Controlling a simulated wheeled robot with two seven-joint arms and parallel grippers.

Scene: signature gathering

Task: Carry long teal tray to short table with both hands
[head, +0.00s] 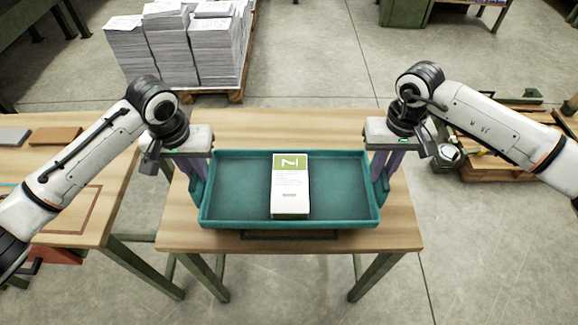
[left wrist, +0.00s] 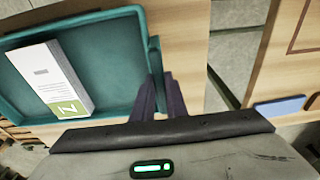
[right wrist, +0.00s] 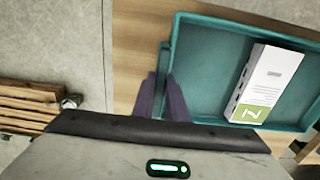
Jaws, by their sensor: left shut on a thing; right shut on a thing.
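The long teal tray (head: 340,219) is level over the short table (head: 390,232) in the head view; whether it touches the tabletop is unclear. A white and green box (head: 290,190) lies in its middle. My left gripper (head: 199,183) is shut on the tray's left end handle, and my right gripper (head: 379,183) is shut on its right end handle. In the left wrist view the purple fingers (left wrist: 163,95) meet the tray's end. The right wrist view shows the purple fingers (right wrist: 160,95) at the other end. The handles are partly hidden by the fingers.
A longer wooden table (head: 75,165) stands at the left with a brown block (head: 55,135) and a grey item on it. Paper stacks (head: 175,45) sit on a pallet behind. A wooden pallet (head: 500,145) lies at the right. Floor in front is clear.

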